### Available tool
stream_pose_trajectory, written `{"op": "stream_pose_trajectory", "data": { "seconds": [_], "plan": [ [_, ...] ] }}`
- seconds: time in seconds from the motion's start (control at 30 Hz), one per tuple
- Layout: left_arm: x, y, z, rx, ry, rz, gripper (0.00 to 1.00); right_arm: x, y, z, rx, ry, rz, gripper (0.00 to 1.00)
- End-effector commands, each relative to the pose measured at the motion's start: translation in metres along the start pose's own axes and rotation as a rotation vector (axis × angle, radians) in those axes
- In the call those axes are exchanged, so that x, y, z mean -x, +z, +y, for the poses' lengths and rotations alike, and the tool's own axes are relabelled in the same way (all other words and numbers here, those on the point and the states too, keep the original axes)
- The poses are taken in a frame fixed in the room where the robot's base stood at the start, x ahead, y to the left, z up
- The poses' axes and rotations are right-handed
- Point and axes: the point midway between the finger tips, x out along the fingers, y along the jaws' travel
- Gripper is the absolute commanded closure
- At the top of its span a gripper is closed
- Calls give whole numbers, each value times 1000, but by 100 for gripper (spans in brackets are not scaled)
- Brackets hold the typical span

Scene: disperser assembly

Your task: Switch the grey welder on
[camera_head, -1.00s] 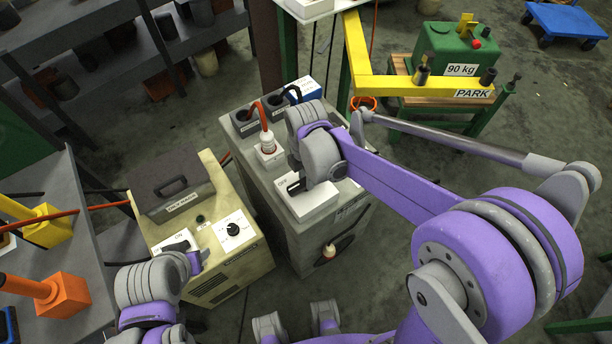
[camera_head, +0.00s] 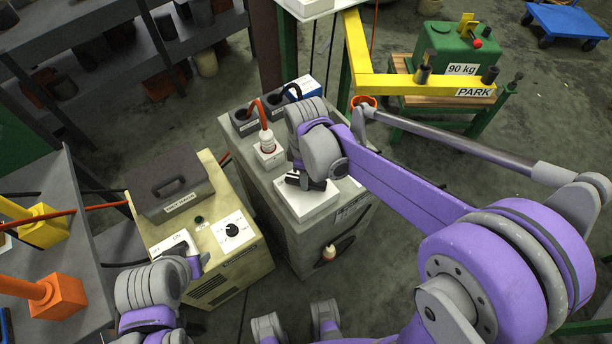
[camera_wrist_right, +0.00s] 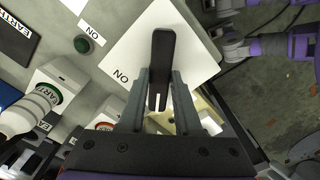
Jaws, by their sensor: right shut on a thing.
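The grey welder (camera_head: 335,225) stands in the middle of the head view. A white switch plate (camera_head: 312,205) sits on its top, marked ON in the right wrist view (camera_wrist_right: 127,62). My right gripper (camera_wrist_right: 157,95) is shut on the black switch lever (camera_wrist_right: 162,50), which has a white line near one end. In the head view my right gripper (camera_head: 308,180) is over the plate and partly hides the lever. A dark green lamp (camera_wrist_right: 82,44) with an ON label is beside the plate. My left gripper (camera_head: 195,260) is beside the cream machine's switch plate; its jaw opening is unclear.
The cream machine (camera_head: 235,265) stands left of the welder. A red-cabled plug (camera_head: 268,140) rises from the welder's top beside my right gripper. A yellow PARK frame (camera_head: 425,88) and a green 90 kg block (camera_head: 450,45) stand at the back right.

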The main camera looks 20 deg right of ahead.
Motion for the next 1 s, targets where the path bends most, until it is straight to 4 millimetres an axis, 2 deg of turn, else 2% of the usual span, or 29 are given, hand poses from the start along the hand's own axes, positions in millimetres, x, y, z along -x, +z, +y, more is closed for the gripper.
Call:
{"op": "stream_pose_trajectory", "data": {
  "seconds": [0.6,1.0],
  "plan": [
    [-5,4,0,0,0,-2,50,0,0,0,-542,1,0,100],
    [-6,4,0,0,0,-3,50,1,0,0,-717,1,0,100]
  ]
}}
